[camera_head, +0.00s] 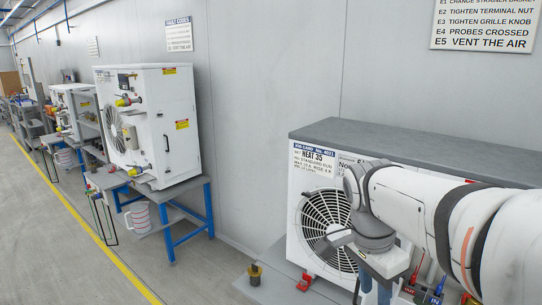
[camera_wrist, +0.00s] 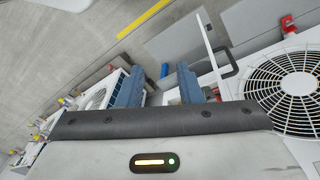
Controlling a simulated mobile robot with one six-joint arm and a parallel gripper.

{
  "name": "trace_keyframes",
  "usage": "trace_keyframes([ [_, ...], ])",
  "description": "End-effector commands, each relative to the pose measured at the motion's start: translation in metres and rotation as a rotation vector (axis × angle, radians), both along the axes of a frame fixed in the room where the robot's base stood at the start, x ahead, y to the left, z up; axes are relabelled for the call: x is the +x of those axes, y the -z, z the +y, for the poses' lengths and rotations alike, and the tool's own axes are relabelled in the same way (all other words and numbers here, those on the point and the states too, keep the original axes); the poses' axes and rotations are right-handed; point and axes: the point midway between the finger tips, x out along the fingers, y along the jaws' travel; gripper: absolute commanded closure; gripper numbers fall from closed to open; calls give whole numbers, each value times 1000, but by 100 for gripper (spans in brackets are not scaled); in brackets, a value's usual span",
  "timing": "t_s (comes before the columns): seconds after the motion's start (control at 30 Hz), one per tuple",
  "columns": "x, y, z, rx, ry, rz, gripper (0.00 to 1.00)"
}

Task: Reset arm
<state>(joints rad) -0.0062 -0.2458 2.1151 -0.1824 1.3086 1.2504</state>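My arm reaches in from the right in the head view, in front of the near white unit (camera_head: 305,165) with a round fan grille. My gripper (camera_head: 375,292) points down at the bottom of that view, partly cut off by the frame edge. In the wrist view my gripper (camera_wrist: 160,80) shows two blue-grey fingers set apart, with nothing held between them. The fan grille (camera_wrist: 290,88) shows to the right of the fingers in the wrist view. A small blue cylinder (camera_wrist: 165,70) shows beyond the gap between the fingers.
A second white unit (camera_head: 160,125) stands on a blue-legged bench (camera_head: 172,240) at left, with a striped mug-like container (camera_head: 138,217) below. Red clamp-like parts (camera_head: 305,282) and a brass fitting (camera_head: 255,274) lie near the near unit. Open floor (camera_head: 50,250) lies left.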

Motion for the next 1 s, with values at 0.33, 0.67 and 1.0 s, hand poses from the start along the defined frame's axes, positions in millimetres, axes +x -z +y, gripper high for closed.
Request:
trace_keyframes([
  [0.33, -39, 111, 21, 74, -816, -68, 67],
  [0.67, -54, 151, 33, 40, -1194, -115, 67],
  [1.0, -55, 150, 33, 38, -1207, -114, 67],
])
